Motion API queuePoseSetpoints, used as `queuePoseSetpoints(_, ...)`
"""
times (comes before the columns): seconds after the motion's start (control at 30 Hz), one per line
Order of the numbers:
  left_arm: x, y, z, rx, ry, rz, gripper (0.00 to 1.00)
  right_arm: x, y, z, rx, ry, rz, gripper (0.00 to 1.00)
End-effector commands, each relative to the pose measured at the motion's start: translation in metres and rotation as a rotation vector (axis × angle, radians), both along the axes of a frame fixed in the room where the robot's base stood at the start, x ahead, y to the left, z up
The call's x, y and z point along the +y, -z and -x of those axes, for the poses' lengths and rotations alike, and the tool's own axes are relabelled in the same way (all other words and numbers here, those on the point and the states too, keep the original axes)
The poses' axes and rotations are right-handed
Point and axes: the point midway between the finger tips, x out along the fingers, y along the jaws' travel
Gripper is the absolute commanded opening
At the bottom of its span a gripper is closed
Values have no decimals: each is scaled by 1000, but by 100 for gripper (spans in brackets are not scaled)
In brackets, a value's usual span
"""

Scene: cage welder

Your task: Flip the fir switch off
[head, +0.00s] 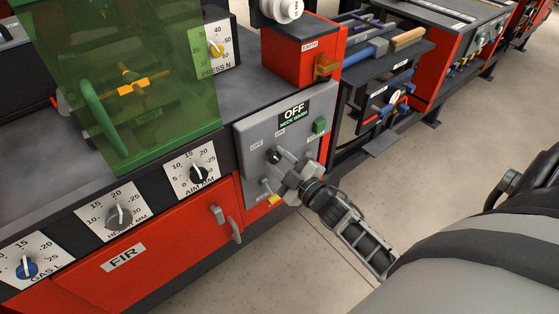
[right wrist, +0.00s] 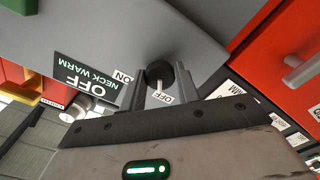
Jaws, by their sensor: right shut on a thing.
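The fir switch (head: 274,155) is a dark round knob with a pale lever on the grey panel (head: 240,135) above the red FIR cabinet. The display (head: 293,113) on the panel reads OFF, NECK WARM. My right gripper (head: 284,170) is at the panel, shut on the switch; its fingers partly hide the panel below the knob. My left gripper is not in view.
A green button (head: 319,125) is right of the switch, and a small lever with a yellow part (head: 272,198) is below it. Dials such as the AIM MM dial (head: 197,173) line the left. A red EARTH box (head: 304,52) stands above.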

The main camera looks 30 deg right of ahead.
Motion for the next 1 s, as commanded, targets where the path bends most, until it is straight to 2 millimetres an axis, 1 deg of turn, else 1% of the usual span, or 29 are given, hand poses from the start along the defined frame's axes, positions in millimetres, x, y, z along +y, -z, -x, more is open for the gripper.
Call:
queuePoseSetpoints(0.43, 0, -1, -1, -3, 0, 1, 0, 0, 0, 0, 0, -1, 14, 9)
queuePoseSetpoints(0.47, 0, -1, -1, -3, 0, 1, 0, 0, 0, 0, 0, -1, 14, 37)
queuePoseSetpoints(0.5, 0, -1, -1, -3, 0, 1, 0, 0, 0, 0, 0, -1, 14, 48)
queuePoseSetpoints(0.53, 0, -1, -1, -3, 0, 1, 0, 0, 0, 0, 0, -1, 14, 53)
queuePoseSetpoints(0.83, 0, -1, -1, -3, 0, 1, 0, 0, 0, 2, 0, 0, 12, 53)
queuePoseSetpoints(0.93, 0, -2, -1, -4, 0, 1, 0, -1, 1, 9, 2, 0, 11, 53)
queuePoseSetpoints(1.0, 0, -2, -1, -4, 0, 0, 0, -1, 2, 19, 3, -1, 11, 53)
